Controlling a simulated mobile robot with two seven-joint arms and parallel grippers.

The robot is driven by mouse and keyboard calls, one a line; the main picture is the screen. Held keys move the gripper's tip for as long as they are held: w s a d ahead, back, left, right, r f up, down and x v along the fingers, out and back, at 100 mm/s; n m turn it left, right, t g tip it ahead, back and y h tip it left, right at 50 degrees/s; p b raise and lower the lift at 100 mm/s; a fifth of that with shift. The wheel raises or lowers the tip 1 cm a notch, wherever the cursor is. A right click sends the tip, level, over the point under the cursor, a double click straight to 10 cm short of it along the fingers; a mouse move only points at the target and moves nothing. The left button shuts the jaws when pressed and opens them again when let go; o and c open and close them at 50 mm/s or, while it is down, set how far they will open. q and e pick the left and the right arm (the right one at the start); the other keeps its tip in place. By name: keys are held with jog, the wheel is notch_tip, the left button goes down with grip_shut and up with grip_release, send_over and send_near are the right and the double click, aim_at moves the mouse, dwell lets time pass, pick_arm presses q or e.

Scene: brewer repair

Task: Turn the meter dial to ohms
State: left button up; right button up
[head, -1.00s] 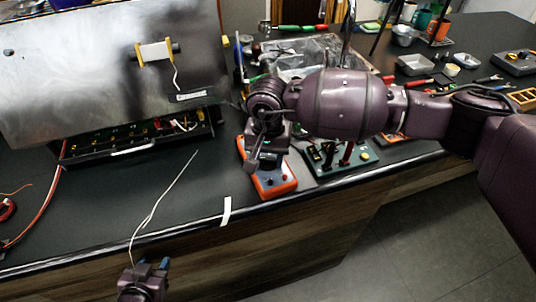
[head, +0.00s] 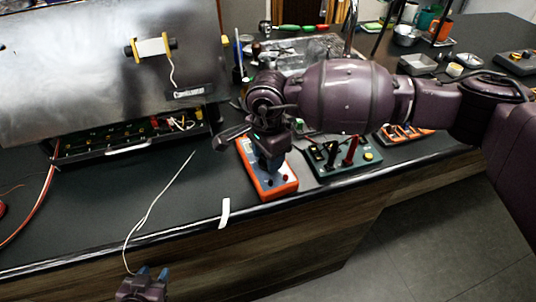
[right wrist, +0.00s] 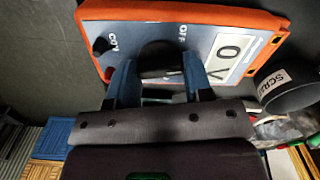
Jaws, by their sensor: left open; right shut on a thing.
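The orange-rimmed meter (head: 283,187) lies flat on the dark worktop near its front edge. In the right wrist view its grey-blue face (right wrist: 205,43) shows an "OFF" mark and a white display panel. My right gripper (head: 270,160) is over the meter from above. Its blue fingers (right wrist: 158,78) are shut on the dark round dial (right wrist: 160,57), which they partly cover. I cannot tell which mark the dial points to. My left gripper (head: 152,275) is open and empty, low in the head view in front of the worktop edge.
A green board with red and black probes (head: 342,158) stands right of the meter. The opened brewer (head: 110,75) is at the left. A thin white wire (head: 158,205) lies across the clear worktop. A cup marked "SCR" (right wrist: 288,92) is beside the meter in the right wrist view.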

jog(key=m, duration=0.3)
jog(key=shift+m, duration=0.3)
jog(key=m, duration=0.4)
jog(key=shift+m+p, duration=0.3)
jog(key=shift+p, duration=0.05)
jog(key=o, duration=0.9)
jog(key=shift+r, duration=0.5)
notch_tip(320, 180, up, 10)
jog(key=shift+f, duration=0.1)
